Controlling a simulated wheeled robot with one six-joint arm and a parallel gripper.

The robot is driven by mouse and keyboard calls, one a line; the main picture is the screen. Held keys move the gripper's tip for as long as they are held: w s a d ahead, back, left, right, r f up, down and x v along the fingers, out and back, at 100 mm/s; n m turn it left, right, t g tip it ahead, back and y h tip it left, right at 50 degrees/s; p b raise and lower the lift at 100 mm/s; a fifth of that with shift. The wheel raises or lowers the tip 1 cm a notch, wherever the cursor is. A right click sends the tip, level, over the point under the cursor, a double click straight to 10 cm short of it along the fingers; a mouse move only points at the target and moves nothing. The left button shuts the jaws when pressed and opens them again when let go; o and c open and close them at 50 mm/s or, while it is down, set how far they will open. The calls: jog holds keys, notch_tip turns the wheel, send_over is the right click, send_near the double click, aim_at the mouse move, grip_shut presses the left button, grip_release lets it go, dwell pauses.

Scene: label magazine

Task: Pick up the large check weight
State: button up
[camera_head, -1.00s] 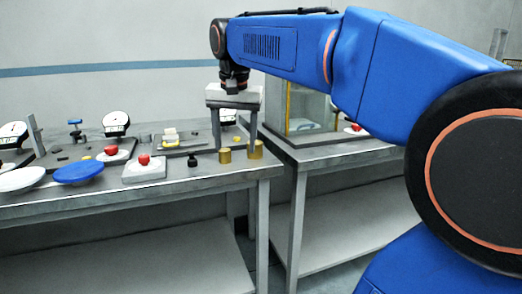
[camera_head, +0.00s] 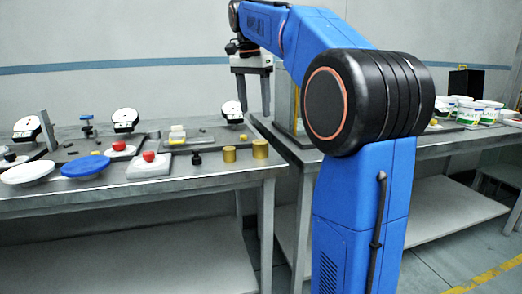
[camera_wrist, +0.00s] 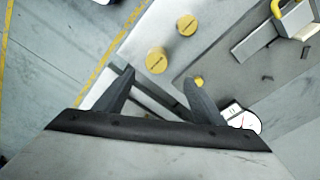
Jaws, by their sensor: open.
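Two brass cylinder weights stand upright near the right front corner of the left bench. The large check weight (camera_head: 260,149) looks like the taller one, on the right; it also shows in the wrist view (camera_wrist: 156,61). The smaller weight (camera_head: 230,154) stands to its left, and in the wrist view (camera_wrist: 187,25) it is farther up. My gripper (camera_head: 253,113) is open and empty, fingers pointing down, above and behind the weights. In the wrist view my gripper (camera_wrist: 160,77) has its fingertips either side of the large weight's line, apart from it.
A black knob (camera_head: 196,158) and a red-button box (camera_head: 148,165) stand left of the weights. A dark fixture plate with a yellow part (camera_head: 177,134) and a dial gauge (camera_head: 232,112) lie behind. A second bench (camera_head: 300,155) adjoins on the right, with tubs (camera_head: 468,114).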

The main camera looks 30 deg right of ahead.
aim_at(260, 141)
jog(key=f, duration=0.5)
jog(key=d+f, duration=0.1)
jog(key=f, duration=0.2)
jog(key=shift+w+f, duration=0.1)
jog(key=shift+s+d+f, duration=0.1)
jog(key=shift+d+f, duration=0.05)
jog(key=shift+f, duration=0.7)
jog(key=shift+s+d+f, duration=0.1)
jog(key=shift+d+f, duration=0.1)
jog(key=shift+f, duration=0.7)
jog(key=shift+s+d+f, duration=0.1)
jog(key=shift+d+f, duration=0.05)
jog(key=shift+f, duration=0.7)
jog(key=shift+w, duration=0.1)
grip_shut()
